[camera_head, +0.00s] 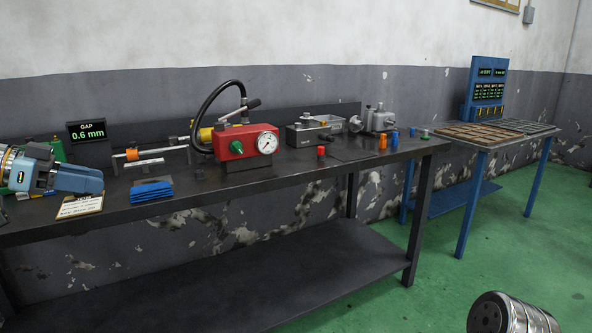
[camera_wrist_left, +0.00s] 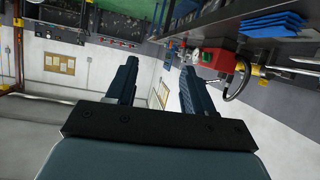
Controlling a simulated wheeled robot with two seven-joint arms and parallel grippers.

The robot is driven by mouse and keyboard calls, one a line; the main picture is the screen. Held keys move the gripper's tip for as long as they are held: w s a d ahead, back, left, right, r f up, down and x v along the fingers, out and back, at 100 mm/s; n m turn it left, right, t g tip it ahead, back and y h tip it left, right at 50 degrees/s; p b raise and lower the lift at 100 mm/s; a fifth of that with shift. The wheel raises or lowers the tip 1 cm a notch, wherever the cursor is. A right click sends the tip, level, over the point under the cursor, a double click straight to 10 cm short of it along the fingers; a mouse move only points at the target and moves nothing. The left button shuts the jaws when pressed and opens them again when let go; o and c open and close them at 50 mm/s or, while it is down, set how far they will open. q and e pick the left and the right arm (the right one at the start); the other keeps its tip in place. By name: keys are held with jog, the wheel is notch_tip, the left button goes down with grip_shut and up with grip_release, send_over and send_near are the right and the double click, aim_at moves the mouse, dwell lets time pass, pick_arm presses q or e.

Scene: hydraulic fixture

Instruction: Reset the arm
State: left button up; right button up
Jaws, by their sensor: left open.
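My left arm comes in from the left in the head view, and its gripper (camera_head: 80,180) is over the left end of the dark workbench (camera_head: 240,186). In the left wrist view my left gripper (camera_wrist_left: 157,72) has its two fingers apart, with nothing between them. The bench appears turned over in that view. A rounded metallic part at the lower right of the head view looks like part of my right arm; the right gripper itself does not show.
A red pump box (camera_head: 238,146) with a gauge and black hose stands mid-bench. A "GAP 0.6 mm" display (camera_head: 87,131), blue folded pieces (camera_head: 151,191) and a card (camera_head: 80,206) are near my left gripper. A blue table (camera_head: 484,144) stands at right. Green floor between is clear.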

pick_arm(q)
jog(key=w+d+f+n+y, duration=0.1)
jog(key=w+f+n, duration=0.15)
jog(key=f, duration=0.45)
jog(key=w+d+f+n+g+y, duration=0.15)
jog(key=w+f, duration=0.25)
jog(key=f, duration=0.4)
jog(key=w+d+f+n, duration=0.1)
jog(key=w+f+n, duration=0.2)
jog(key=f, duration=0.4)
jog(key=d+f+n+g+y, duration=0.1)
jog(key=d+f+n, duration=0.1)
jog(key=f, duration=0.7)
jog(key=d+f+n+g+y, duration=0.1)
jog(key=d+f, duration=0.2)
jog(key=f, duration=0.7)
jog(key=s+d+f+n+g+y, duration=0.1)
jog(key=s+d+f+g, duration=0.1)
jog(key=s+d+f, duration=0.6)
jog(key=s+d+f+g+y, duration=0.1)
jog(key=s+d+f+y, duration=0.1)
jog(key=s+f, duration=0.65)
jog(key=s+d+f, duration=0.7)
jog(key=s+d, duration=0.4)
jog(key=s, duration=0.1)
jog(key=shift+f+g+h, duration=0.25)
jog(key=shift+g+h, duration=0.1)
jog(key=shift+h, duration=0.1)
